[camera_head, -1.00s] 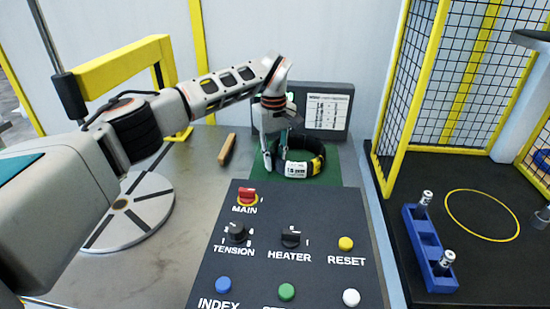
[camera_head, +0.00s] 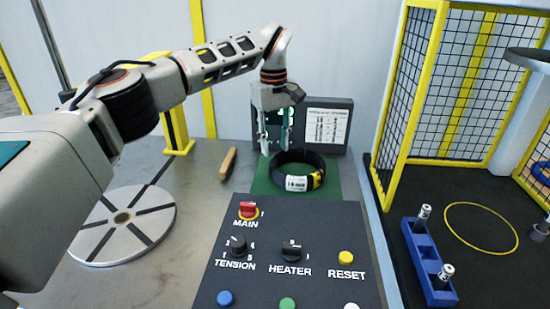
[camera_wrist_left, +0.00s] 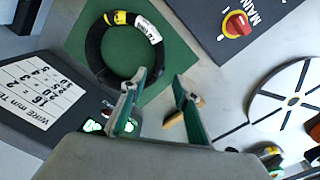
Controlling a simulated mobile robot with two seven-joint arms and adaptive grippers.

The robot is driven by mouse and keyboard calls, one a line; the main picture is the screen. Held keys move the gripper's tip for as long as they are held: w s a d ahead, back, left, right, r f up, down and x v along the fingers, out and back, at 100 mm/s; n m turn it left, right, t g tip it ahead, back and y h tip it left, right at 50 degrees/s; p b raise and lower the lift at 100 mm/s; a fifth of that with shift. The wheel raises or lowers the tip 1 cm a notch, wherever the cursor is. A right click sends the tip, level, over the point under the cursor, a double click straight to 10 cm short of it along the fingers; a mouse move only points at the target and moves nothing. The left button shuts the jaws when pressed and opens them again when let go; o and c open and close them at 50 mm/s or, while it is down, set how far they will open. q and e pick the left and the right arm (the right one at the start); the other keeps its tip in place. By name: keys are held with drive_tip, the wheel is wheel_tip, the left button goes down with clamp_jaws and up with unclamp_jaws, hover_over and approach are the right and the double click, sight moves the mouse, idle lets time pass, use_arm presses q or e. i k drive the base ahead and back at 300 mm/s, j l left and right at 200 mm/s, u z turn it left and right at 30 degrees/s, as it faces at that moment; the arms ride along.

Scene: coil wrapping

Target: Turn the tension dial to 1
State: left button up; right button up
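The tension dial (camera_head: 237,245) is a black knob on the dark control panel (camera_head: 318,217), above the word TENSION. Its exact pointer position is too small to read. My left gripper (camera_head: 276,150) is above the back of the green mat, pointing down, well behind the dial. In the left wrist view my left gripper (camera_wrist_left: 160,92) has its two fingers apart with nothing between them. A black coil (camera_head: 292,172) with a white and yellow label lies on the mat beyond the panel. My right gripper is not in view.
The panel also has a red MAIN switch (camera_head: 248,210), a HEATER knob (camera_head: 291,250) and several buttons. A chart board (camera_head: 328,125) stands behind the coil. A wooden-handled tool (camera_head: 228,163) and a round slotted plate (camera_head: 122,222) lie left. A yellow mesh cage stands right.

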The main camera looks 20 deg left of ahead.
sight(238, 246)
drive_tip(key=k, duration=1.5)
